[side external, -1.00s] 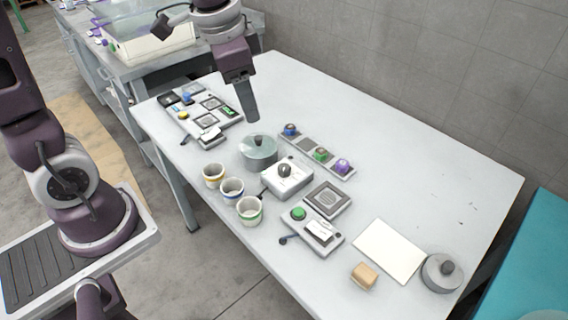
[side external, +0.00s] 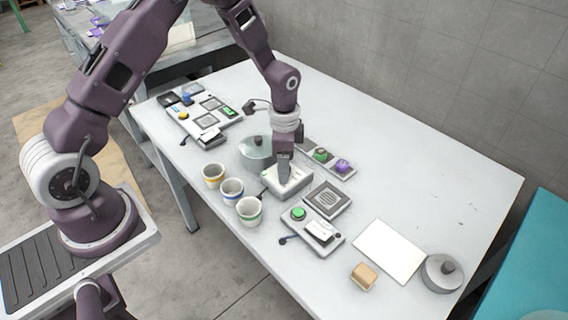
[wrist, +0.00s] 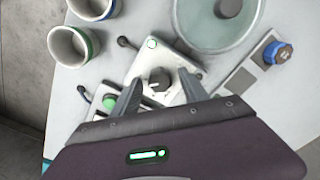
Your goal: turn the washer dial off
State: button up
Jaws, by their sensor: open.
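The washer dial is a dark grey knob (wrist: 158,82) with a pale pointer mark, on a white box (wrist: 143,63) with a lit green lamp (wrist: 152,43). In the side external view the white box (side external: 294,188) stands mid-table and my gripper hides the knob. My gripper (side external: 284,180) points down at the box. In the wrist view my gripper (wrist: 159,78) is open, with one finger on each side of the knob. Gaps show between the fingers and the knob, and nothing is held. I cannot tell the exact height of the fingertips above the box.
A lidded glass pot (side external: 256,150) stands close behind the box. Several striped cups (side external: 232,190) stand to the left. A grey square pad (side external: 327,200) and a panel with a green button (side external: 298,213) lie in front. A strip with coloured knobs (side external: 330,158) is behind right.

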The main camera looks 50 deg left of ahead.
grip_shut()
jog(key=n, duration=0.8)
dwell(0.5)
jog(key=shift+n, duration=0.5)
grip_release()
